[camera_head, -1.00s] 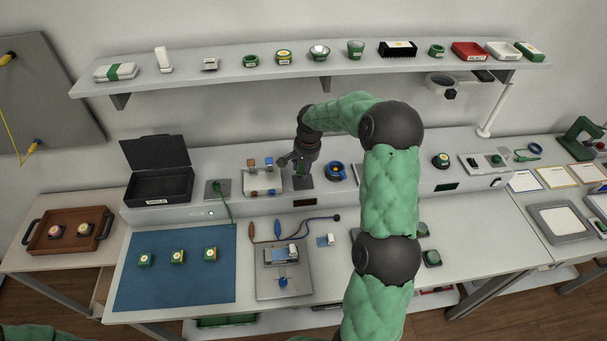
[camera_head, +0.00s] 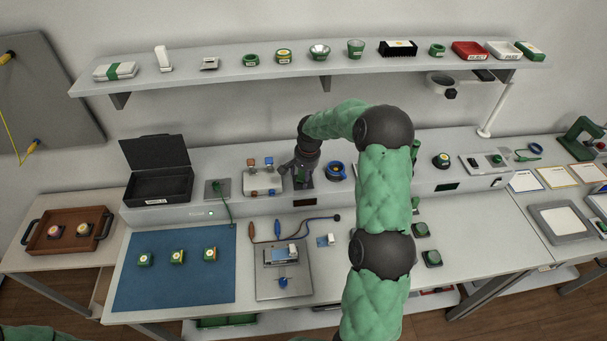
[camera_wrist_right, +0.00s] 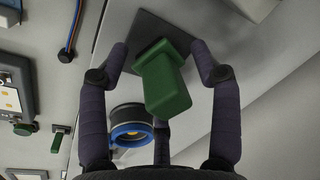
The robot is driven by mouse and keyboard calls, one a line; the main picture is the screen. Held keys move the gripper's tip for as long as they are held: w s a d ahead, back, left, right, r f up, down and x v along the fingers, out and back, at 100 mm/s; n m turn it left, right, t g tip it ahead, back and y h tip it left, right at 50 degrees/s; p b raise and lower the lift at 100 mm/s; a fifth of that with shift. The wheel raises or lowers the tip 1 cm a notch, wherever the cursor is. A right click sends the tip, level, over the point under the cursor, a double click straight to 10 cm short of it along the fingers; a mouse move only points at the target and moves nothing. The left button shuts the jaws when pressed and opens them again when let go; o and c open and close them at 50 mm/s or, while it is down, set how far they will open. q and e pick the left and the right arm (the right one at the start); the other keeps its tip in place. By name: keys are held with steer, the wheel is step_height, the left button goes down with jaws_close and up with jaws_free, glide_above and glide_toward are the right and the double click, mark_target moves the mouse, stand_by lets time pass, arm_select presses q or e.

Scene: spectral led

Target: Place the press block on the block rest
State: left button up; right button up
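The press block, a green block (camera_wrist_right: 165,85), sits between the fingers of my right gripper (camera_wrist_right: 161,62) in the right wrist view. The block rest, a dark square plate (camera_wrist_right: 150,28), lies just beyond the block; whether the two touch cannot be told. In the head view my right gripper (camera_head: 296,175) points down over the rear ledge and covers part of the plate (camera_head: 306,184). My left gripper is out of view.
A blue-ringed round item (camera_head: 335,171) stands close to the right of my right gripper. A small rig with orange and blue parts (camera_head: 263,183) stands to its left. The shelf (camera_head: 220,76) runs above, behind. A blue mat (camera_head: 175,290) with green pieces lies at front left.

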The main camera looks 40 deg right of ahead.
steer(key=shift+r, duration=0.2)
step_height(320, 180, up, 12)
steer(key=s+p, duration=0.1)
steer(key=s, duration=0.1)
stand_by(0.4)
steer(key=shift+f, duration=0.1)
stand_by(0.3)
